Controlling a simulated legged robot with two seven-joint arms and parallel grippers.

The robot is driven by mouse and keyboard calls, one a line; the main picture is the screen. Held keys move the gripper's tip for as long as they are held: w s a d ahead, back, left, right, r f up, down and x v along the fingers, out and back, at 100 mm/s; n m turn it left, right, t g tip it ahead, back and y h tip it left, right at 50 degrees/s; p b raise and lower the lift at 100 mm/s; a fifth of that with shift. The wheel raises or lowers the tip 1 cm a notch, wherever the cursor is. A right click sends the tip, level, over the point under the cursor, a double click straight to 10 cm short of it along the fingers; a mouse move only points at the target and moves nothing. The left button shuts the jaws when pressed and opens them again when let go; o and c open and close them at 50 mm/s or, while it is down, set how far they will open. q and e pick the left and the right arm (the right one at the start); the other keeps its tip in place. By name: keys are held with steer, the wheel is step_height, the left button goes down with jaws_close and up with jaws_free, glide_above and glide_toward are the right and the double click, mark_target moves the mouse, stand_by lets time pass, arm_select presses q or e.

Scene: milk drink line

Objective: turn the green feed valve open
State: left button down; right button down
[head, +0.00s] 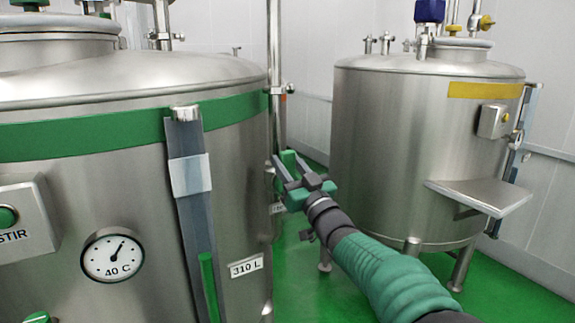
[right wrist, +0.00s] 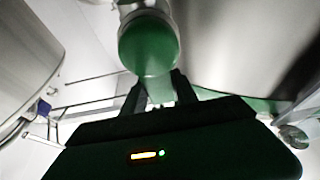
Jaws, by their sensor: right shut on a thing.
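The green feed valve (head: 289,158) shows in the head view at the right side of the near tank, beside a vertical steel pipe. My right gripper (head: 288,170) is shut on its green handle. In the right wrist view, the green valve part (right wrist: 147,46) has a round end and a narrower handle (right wrist: 157,88) that runs down between the two dark fingers of my right gripper (right wrist: 158,84). The gripper hides part of the handle, and I cannot tell how far the valve is turned. My left gripper is not in view.
The near steel tank (head: 120,195) with a green band (head: 85,138) fills the left, with a dial (head: 112,254) and a STIR box (head: 22,222). A second tank (head: 400,150) with a yellow label and shelf (head: 480,194) stands right. Green floor (head: 302,270) lies between.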

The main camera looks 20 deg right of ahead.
steer(key=shift+s+r, duration=0.1)
steer(key=shift+r, duration=0.45)
steer(key=c, duration=1.2)
jaws_free()
steer(key=shift+o, duration=1.2)
steer(key=shift+f, duration=0.3)
steer(key=b+v, duration=0.2)
steer(key=v, duration=1.4)
steer(key=shift+s+f, duration=0.2)
steer(key=shift+f, duration=0.1)
